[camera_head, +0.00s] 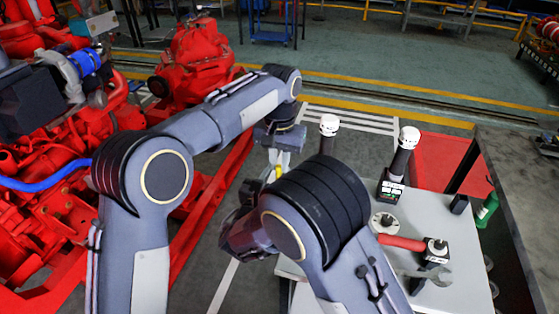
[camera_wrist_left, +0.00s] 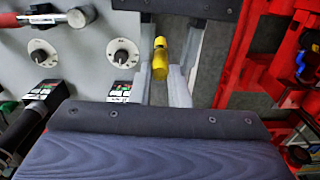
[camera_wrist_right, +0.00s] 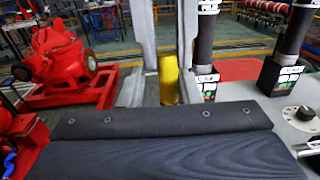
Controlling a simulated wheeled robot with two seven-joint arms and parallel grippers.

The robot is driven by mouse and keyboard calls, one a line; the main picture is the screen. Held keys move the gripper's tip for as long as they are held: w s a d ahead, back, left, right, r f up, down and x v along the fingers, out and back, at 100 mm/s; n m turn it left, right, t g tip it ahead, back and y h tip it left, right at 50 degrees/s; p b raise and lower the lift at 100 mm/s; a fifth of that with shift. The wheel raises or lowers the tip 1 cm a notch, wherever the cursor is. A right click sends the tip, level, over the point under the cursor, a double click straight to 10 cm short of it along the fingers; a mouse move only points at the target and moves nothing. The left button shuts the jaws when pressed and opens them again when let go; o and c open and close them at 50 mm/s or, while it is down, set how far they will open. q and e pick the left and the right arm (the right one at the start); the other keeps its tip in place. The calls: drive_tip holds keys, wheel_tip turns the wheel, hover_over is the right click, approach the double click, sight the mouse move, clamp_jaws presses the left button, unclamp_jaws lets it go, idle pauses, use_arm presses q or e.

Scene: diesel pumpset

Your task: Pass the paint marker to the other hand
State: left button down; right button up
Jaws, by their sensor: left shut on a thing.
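The paint marker (camera_head: 278,172) is a short yellow stick below my left wrist in the head view. My left gripper (camera_head: 280,160) is shut on it. In the left wrist view the yellow marker (camera_wrist_left: 158,60) lies between the pale fingers of that gripper. In the right wrist view the marker (camera_wrist_right: 168,80) appears in line between the fingers of my right gripper (camera_wrist_right: 168,60), which stand apart with gaps beside it. The right gripper looks open; I cannot tell how deep the marker is between its fingers. My right forearm hides part of that gripper in the head view.
Red pump machinery (camera_head: 195,62) stands at left. Open floor lies between.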

drive_tip(key=shift+o, duration=1.3)
drive_tip(key=v, duration=1.1)
drive_tip(key=s+d+m+g, duration=0.4)
drive_tip(key=d+m+g, duration=0.35)
drive_tip(key=d, duration=0.45)
drive_tip(key=s+d+m+g, duration=0.4)
drive_tip(key=d+m+g, duration=0.3)
drive_tip(key=d, duration=0.5)
drive_tip(key=s+r+m+t+y, duration=0.3)
drive_tip(key=s+m+y, duration=0.7)
drive_tip(key=m, duration=0.9)
drive_tip(key=s, duration=0.3)
drive_tip(key=shift+d, duration=0.25)
